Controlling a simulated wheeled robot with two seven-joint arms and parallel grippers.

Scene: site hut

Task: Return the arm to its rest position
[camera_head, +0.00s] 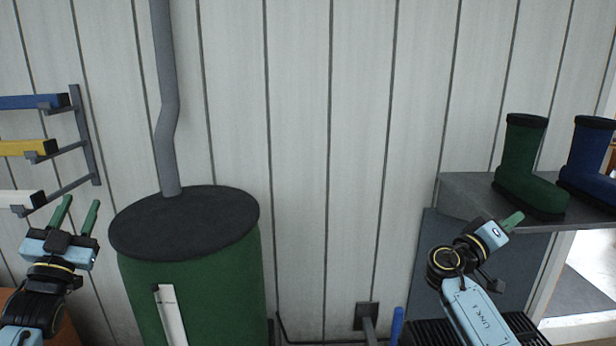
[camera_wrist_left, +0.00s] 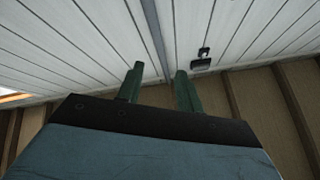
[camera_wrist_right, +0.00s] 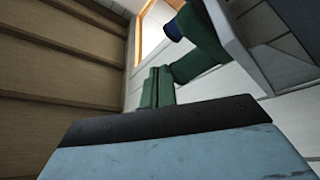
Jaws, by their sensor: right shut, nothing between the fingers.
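My left gripper (camera_head: 76,216) is raised at the left of the head view, its two green fingers apart and nothing between them. The left wrist view also shows its fingers (camera_wrist_left: 160,88) apart and empty. My right gripper (camera_head: 513,221) is at the right of the head view, in front of the grey shelf and below the boots. Its green fingers are together, and the right wrist view shows them (camera_wrist_right: 158,87) side by side with nothing held.
A green barrel-shaped stove (camera_head: 205,290) with a dark top and a grey pipe (camera_head: 167,110) stands at centre left. A green boot (camera_head: 526,165) and a blue boot (camera_head: 590,155) stand on the grey shelf (camera_head: 465,195). A wall rack (camera_head: 84,135) holds coloured bars at the left.

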